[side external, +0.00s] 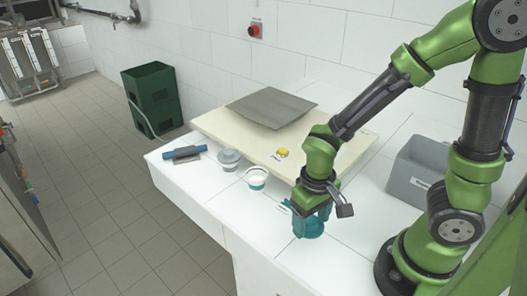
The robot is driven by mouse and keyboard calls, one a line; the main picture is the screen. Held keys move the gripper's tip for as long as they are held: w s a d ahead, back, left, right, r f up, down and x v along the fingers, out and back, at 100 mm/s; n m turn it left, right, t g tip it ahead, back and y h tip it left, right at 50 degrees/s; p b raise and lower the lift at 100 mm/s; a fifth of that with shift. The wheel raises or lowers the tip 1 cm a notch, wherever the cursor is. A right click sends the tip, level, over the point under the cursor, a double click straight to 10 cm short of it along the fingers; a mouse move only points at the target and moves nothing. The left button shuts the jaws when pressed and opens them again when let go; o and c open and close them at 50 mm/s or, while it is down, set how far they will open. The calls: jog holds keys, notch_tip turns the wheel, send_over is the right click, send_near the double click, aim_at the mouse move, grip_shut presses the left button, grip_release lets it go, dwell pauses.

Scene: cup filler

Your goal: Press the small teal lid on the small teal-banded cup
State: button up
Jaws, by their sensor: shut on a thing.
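The small teal-banded cup (256,181) stands upright on the white counter, left of my gripper. Its top is open and shows a white filling. My gripper (306,219) points down low over the counter, to the right of the cup and apart from it. It is shut on a teal thing, which looks like the small teal lid (310,232). The fingers cover part of the lid, and I cannot tell whether it touches the counter.
A grey-topped cup (229,161) and a blue-handled tool (186,153) lie left of the teal-banded cup. Behind is a cream slab (225,122) with a grey plate (271,107) and a yellow button (283,153). A grey bin (417,172) stands right. The counter's front edge is near.

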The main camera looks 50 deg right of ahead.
aim_at(257, 174)
jog(key=w+d+r+m, duration=0.1)
jog(key=w+r+m, duration=0.1)
jog(key=w, duration=0.5)
jog(key=w+d+r+m, duration=0.1)
jog(key=w+r, duration=0.2)
jog(key=w, duration=0.4)
jog(key=w+d+r+m, duration=0.2)
jog(key=w+r, duration=0.1)
jog(key=w, duration=0.3)
jog(key=shift+w+d+r+m, duration=0.1)
jog(key=shift+w+r+m, duration=0.1)
jog(key=shift+w+m, duration=0.15)
jog(key=shift+s+f, duration=0.1)
jog(key=shift+f, duration=0.15)
jog(key=shift+a+f, duration=0.2)
jog(key=shift+f, duration=2.7)
jog(key=shift+f, duration=0.4)
jog(key=shift+c, duration=0.2)
jog(key=o, duration=1.1)
jog(key=shift+r, duration=0.1)
